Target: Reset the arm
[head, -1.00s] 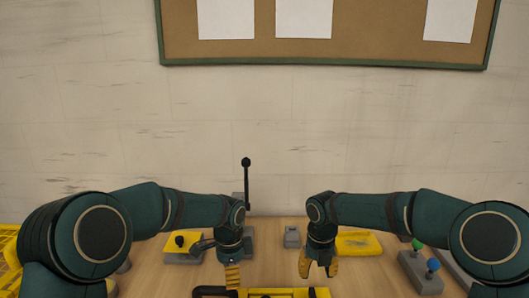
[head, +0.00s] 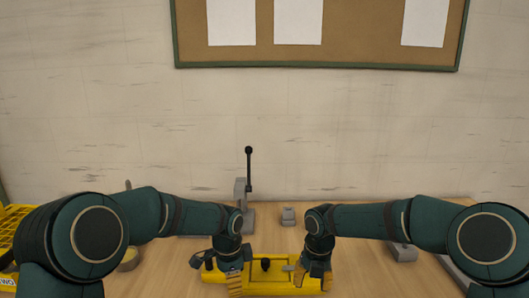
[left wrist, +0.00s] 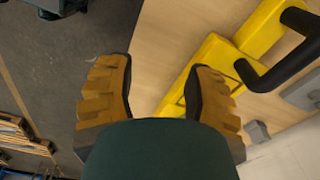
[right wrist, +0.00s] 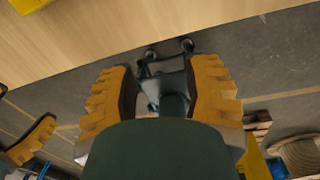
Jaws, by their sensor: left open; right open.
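My left gripper (head: 236,278) hangs open and empty over the front of the table, at the left end of a yellow fixture (head: 262,289). My right gripper (head: 315,275) is open at the fixture's right end in the head view. In the left wrist view, the open fingers (left wrist: 160,100) are apart with nothing between them. The yellow fixture with a black handle (left wrist: 275,75) lies beyond the right finger there. In the right wrist view, the open fingers (right wrist: 160,95) have only floor and part of my own base behind them. Whether either gripper touches the fixture cannot be told.
A wooden table (head: 370,270) stands against a pale wall. A grey stand with an upright black lever (head: 248,170) and a small grey block (head: 288,216) are behind the grippers. A yellow crate (head: 12,222) is at the far left. My forearms hide parts of the table.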

